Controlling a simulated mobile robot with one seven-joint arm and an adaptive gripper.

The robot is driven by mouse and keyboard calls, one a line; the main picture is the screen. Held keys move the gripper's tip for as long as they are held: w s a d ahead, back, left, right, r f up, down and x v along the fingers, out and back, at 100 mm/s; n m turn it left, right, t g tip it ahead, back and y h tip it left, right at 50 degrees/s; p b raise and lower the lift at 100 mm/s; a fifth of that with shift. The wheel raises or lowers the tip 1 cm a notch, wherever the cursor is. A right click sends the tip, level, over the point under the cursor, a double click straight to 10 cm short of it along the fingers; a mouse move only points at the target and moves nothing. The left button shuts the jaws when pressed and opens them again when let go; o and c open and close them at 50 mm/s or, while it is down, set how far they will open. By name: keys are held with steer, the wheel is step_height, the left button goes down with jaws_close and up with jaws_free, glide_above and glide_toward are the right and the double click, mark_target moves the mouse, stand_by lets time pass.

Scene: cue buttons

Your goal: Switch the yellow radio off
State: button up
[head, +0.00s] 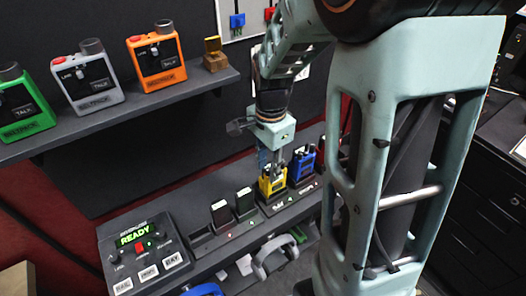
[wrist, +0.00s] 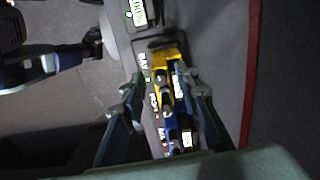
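The yellow radio (head: 271,186) stands in a charging dock on the counter, next to the blue radio (head: 301,170). My gripper (head: 277,162) points down just above the yellow radio. In the wrist view the yellow radio (wrist: 160,60) lies between and beyond the fingers of my gripper (wrist: 158,88), which are apart. The blue radio (wrist: 172,126) shows lower in that view. Dark knobs stand on top of the yellow radio. I cannot tell whether a fingertip touches them or which way a switch is set.
Dark packs (head: 221,216) stand in dock slots left of the yellow radio, and a red radio (head: 320,150) is to the right. A control box (head: 146,252) shows READY. Green, grey and orange radios sit on a shelf (head: 105,114). Headphones (head: 275,252) lie in front.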

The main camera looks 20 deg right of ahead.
steer(key=shift+c, duration=0.4)
jaws_close()
steer(key=shift+n+b, duration=0.55)
steer(key=shift+n, duration=1.75)
steer(key=shift+o, duration=0.4)
jaws_free()
steer(key=shift+r, duration=0.1)
